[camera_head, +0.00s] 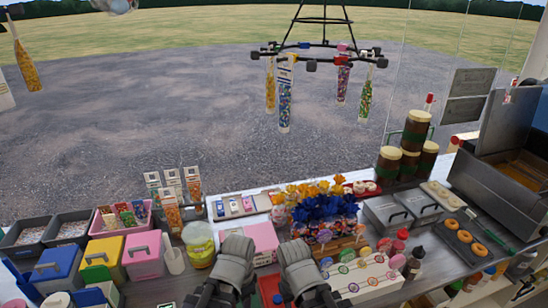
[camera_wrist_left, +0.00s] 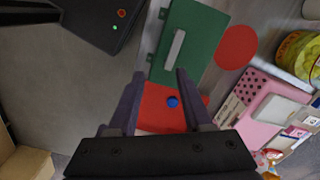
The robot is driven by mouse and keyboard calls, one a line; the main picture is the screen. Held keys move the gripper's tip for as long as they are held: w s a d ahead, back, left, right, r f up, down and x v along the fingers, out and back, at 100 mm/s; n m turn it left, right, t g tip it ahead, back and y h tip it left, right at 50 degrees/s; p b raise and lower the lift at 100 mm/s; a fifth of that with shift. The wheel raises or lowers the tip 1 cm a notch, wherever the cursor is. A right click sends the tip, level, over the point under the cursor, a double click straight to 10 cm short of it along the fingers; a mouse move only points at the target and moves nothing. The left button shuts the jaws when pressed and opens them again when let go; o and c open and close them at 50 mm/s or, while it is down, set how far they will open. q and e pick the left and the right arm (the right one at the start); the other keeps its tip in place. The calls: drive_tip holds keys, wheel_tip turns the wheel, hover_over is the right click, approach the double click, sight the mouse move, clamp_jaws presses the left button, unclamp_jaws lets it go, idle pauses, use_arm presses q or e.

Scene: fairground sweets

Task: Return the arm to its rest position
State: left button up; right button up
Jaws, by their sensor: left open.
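My left arm (camera_head: 235,262) comes up from the bottom edge of the head view, left of centre, with its grey joint in front of a pink box. My left gripper (camera_wrist_left: 158,78) shows in the left wrist view with its two dark fingers apart and nothing between them. Beyond the fingers are a green panel (camera_wrist_left: 205,40) with a pale bar and a red part (camera_wrist_left: 160,108) with a blue knob. I cannot tell how far below the fingertips they are. My right arm (camera_head: 300,268) also shows at the bottom centre; its fingers are not visible.
The pink box (camera_head: 262,240) stands behind my left arm. A yellow tub (camera_head: 199,244) and a pink lidded bin (camera_head: 143,257) are to the left. Lollipops stand in a white stand (camera_head: 362,278) to the right. A carousel (camera_head: 318,52) with hanging sweet tubes is beyond the counter.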

use_arm(q)
drive_tip(key=shift+s+d+f+n+y+b, duration=0.1)
drive_tip(key=shift+s+d+f+n+b, duration=0.35)
drive_tip(key=shift+n, duration=0.6)
drive_tip(key=shift+s+d+f+n+y+b, duration=0.1)
drive_tip(key=shift+d+f+n, duration=0.1)
drive_tip(key=shift+d+n, duration=0.7)
drive_tip(key=shift+s+d+f+n+y+b, duration=0.1)
drive_tip(key=shift+s+d+f+n+b, duration=0.2)
drive_tip(key=shift+n, duration=0.95)
